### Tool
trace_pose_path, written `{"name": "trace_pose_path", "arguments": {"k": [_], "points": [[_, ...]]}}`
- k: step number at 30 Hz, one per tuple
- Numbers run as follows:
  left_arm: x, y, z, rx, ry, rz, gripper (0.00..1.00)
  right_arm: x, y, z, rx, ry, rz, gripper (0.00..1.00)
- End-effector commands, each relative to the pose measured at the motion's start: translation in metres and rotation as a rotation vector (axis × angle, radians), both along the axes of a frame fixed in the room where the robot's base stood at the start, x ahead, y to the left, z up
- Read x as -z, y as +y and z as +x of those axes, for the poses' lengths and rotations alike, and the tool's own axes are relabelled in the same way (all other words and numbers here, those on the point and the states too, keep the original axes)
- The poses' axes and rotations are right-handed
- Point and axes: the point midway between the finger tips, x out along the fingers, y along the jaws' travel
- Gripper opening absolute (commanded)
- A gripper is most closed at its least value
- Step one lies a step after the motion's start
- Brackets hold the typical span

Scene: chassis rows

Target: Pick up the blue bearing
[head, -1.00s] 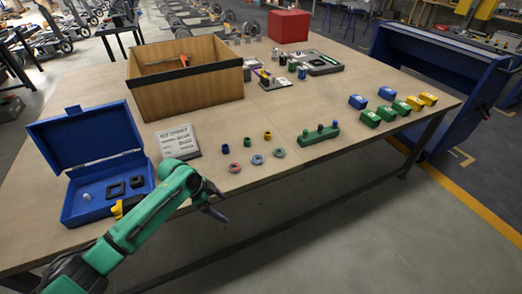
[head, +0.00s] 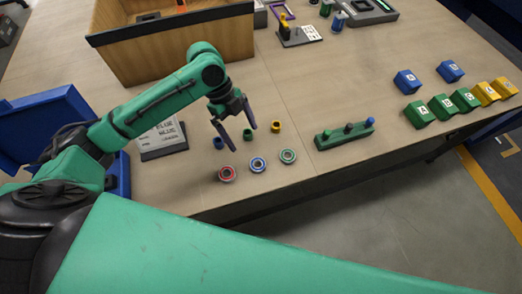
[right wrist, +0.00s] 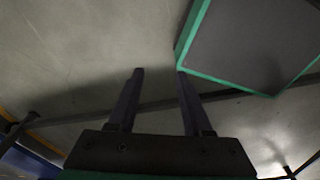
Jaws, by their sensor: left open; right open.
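The blue bearing (head: 258,164) is a small ring lying flat on the table near its front edge, between a red bearing (head: 227,173) and a green bearing (head: 288,156). Behind them stand a blue bushing (head: 218,143), a green bushing (head: 248,134) and a yellow bushing (head: 276,126). My left gripper (head: 238,134) is open and empty, fingers pointing down, around the blue and green bushings in the picture and behind the blue bearing; its exact height is unclear. My right gripper (right wrist: 159,73) is open and empty over bare floor in the right wrist view.
A green block with pegs (head: 345,134) stands right of the bearings. Blue, green and yellow blocks (head: 442,107) are farther right. A sign plate (head: 163,153) and a blue case (head: 40,116) are at left, a wooden crate (head: 180,55) behind. My green arm crosses the bottom.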

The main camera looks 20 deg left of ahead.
Motion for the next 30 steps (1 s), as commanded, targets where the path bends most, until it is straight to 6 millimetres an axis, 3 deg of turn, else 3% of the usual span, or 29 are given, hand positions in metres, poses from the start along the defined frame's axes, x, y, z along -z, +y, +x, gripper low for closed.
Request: {"name": "trace_pose_path", "arguments": {"k": [3,7,11,16,24,25,30], "points": [[0.029,-0.012,-0.006,-0.001,0.006,-0.002,0.99,-0.005,-0.001,-0.021,0.001,0.032,-0.002,0.50],[0.053,-0.021,-0.009,-0.002,0.003,-0.001,0.99,-0.006,-0.002,-0.034,0.000,0.053,-0.003,0.50],[0.067,-0.028,-0.012,-0.002,0.003,-0.001,0.99,-0.011,-0.001,-0.028,-0.001,0.044,-0.003,0.50],[0.096,-0.042,-0.017,-0.003,0.003,0.000,0.99,-0.020,0.001,-0.006,-0.002,0.009,0.002,0.50],[0.108,-0.045,-0.018,-0.003,-0.002,0.001,0.99,-0.019,0.002,-0.013,-0.002,0.019,0.003,0.50],[0.108,-0.045,-0.018,-0.003,-0.002,0.001,0.95,-0.019,0.002,-0.014,-0.002,0.020,0.004,0.50],[0.108,-0.045,-0.018,-0.003,-0.001,0.000,0.30,-0.019,0.003,-0.016,-0.002,0.023,0.004,0.50]]}}
